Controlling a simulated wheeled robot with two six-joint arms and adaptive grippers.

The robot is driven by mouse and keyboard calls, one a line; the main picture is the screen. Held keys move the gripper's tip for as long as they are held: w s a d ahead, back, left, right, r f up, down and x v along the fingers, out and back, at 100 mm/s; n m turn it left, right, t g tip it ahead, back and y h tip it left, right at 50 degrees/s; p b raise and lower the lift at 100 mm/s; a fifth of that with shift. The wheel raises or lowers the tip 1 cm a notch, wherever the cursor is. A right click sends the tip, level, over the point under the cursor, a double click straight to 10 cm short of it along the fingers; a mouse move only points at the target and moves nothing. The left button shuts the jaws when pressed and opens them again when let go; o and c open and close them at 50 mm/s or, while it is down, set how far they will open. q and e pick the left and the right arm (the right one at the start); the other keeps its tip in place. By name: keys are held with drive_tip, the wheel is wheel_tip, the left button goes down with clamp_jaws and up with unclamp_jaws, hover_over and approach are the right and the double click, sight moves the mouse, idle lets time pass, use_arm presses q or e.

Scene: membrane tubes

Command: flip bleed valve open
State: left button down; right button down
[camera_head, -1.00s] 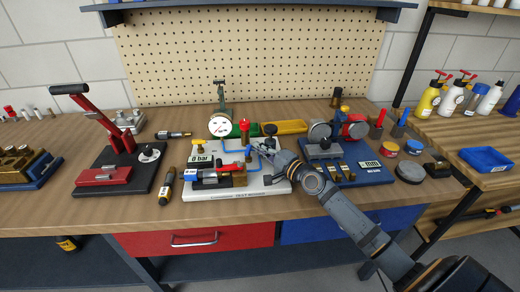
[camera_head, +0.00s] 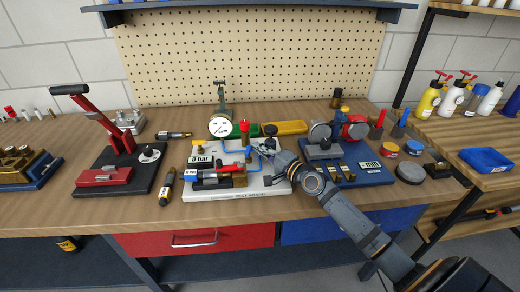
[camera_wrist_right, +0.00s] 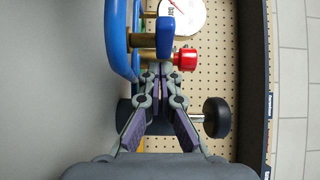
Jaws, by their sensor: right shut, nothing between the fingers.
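The white test stand (camera_head: 225,194) carries a round gauge (camera_head: 220,127), a red knob (camera_head: 245,126) and blue tubing (camera_head: 232,149). A small blue handle (camera_head: 248,153), which may be the bleed valve's lever, stands on the stand's right part. My right gripper (camera_head: 259,152) is shut and empty beside this handle. In the right wrist view its fingertips (camera_wrist_right: 160,73) are together just below a blue piece (camera_wrist_right: 165,38) on a brass stem, with the red knob (camera_wrist_right: 185,60) to the right. I cannot tell whether they touch. My left gripper is out of view.
A black-based red lever press (camera_head: 118,160) stands left of the stand. A blue-based fixture (camera_head: 345,174) stands close on the right. A black and yellow tool (camera_head: 167,187) lies by the stand's left edge. Bare bench top shows along the front.

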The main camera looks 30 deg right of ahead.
drive_tip(key=shift+s+d, duration=0.1)
drive_tip(key=shift+s, duration=0.2)
drive_tip(key=v, duration=0.5)
drive_tip(key=shift+s+d+f, duration=0.1)
drive_tip(key=shift+s+d, duration=0.2)
drive_tip(key=shift+s, duration=0.55)
